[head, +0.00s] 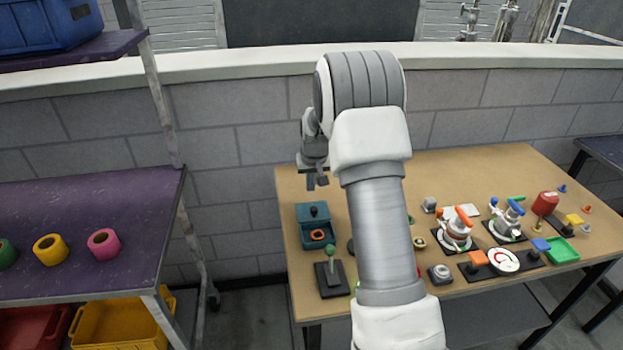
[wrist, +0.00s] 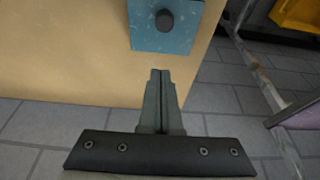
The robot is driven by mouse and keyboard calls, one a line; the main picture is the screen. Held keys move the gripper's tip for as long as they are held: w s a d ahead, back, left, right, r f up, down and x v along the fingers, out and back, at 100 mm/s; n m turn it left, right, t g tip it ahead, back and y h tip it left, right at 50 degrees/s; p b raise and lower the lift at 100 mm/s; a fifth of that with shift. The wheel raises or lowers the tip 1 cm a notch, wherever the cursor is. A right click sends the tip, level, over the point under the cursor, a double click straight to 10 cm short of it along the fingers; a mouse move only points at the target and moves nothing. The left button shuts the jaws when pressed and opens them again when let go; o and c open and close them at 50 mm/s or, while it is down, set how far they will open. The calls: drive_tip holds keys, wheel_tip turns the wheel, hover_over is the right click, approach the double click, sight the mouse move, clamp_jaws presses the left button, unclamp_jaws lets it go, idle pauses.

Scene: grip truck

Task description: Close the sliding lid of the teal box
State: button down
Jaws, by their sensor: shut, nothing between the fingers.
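The teal box (head: 304,232) stands at the left end of the wooden table. Its lid (head: 313,213), with a dark round knob, covers the far part of the box. The near part is open and an orange ring (head: 317,235) shows inside. In the wrist view the teal lid (wrist: 146,38) with its black knob (wrist: 164,20) shows at the top edge; the rest of the box is out of that view. My gripper (head: 317,184) is shut and empty, above the table beyond the box's far side. Its closed fingers (wrist: 160,75) are apart from the lid.
A green-knobbed lever on a black base (head: 331,278) stands just in front of the box. Several valves, buttons and a green tray (head: 562,250) fill the table's right side. A purple shelf (head: 90,215) with coloured rolls stands at left. A block wall (head: 230,120) runs behind.

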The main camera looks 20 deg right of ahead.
sight(310, 203)
drive_tip(key=x, duration=0.4)
drive_tip(key=shift+s+a, duration=0.2)
drive_tip(key=shift+s, duration=0.8)
drive_tip(key=shift+s+a, duration=0.25)
drive_tip(key=shift+s, duration=0.7)
drive_tip(key=shift+s, duration=0.2)
